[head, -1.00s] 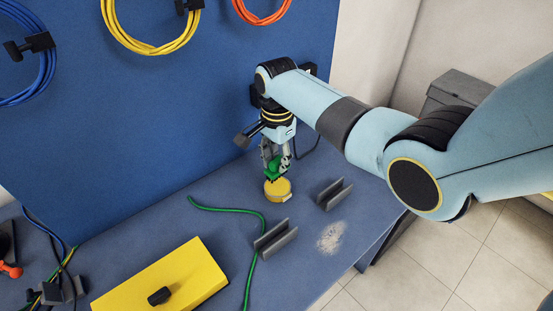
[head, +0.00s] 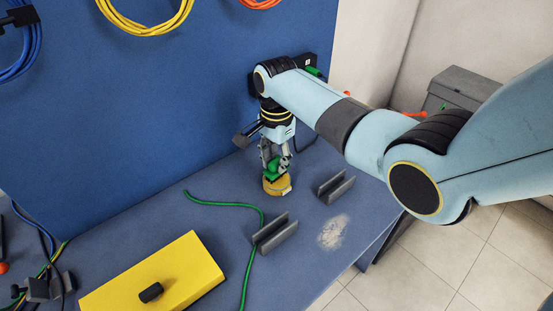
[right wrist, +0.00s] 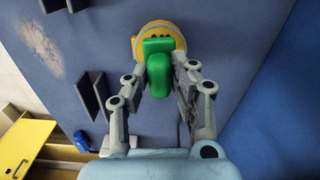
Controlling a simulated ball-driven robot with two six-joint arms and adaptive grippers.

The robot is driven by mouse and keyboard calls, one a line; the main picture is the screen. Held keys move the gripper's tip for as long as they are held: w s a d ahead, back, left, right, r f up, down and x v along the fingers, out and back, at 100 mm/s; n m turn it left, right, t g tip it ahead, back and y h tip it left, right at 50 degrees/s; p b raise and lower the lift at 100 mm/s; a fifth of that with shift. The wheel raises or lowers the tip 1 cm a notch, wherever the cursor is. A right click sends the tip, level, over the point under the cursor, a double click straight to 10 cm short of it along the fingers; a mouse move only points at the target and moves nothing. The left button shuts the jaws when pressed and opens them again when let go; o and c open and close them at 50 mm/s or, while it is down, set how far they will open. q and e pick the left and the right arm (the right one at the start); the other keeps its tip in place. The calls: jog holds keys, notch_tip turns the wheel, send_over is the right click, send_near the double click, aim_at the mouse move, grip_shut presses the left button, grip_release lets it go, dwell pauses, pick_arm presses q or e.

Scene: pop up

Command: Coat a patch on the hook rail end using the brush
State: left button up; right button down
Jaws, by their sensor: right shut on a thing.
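My right gripper (head: 275,160) is shut on a green handle (right wrist: 158,66), which I take to be the brush's. It points down at a round yellow piece (head: 277,186) on the bench. In the right wrist view the green part overlaps the yellow piece (right wrist: 178,38), which has dark marks on top. I cannot tell whether the two are joined or only touching. No bristles show. A dark rail-like piece (head: 301,62) on the blue wall panel, behind my right arm, may be the hook rail; most of it is hidden. My left gripper is not in view.
Two grey slotted holders (head: 274,234) (head: 336,188) stand near a pale worn patch (head: 333,232). A green cable (head: 235,206) crosses the bench beside a yellow box (head: 165,275) with a black knob. Coiled cables hang on the wall. The bench's right edge is close.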

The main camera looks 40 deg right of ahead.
aim_at(277, 160)
jog(key=shift+f, duration=0.5)
dwell(0.4)
jog(key=shift+s+f, duration=0.1)
jog(key=shift+s, duration=0.05)
dwell(1.5)
notch_tip(277, 160, up, 7)
jog(key=p, duration=0.8)
dwell(0.6)
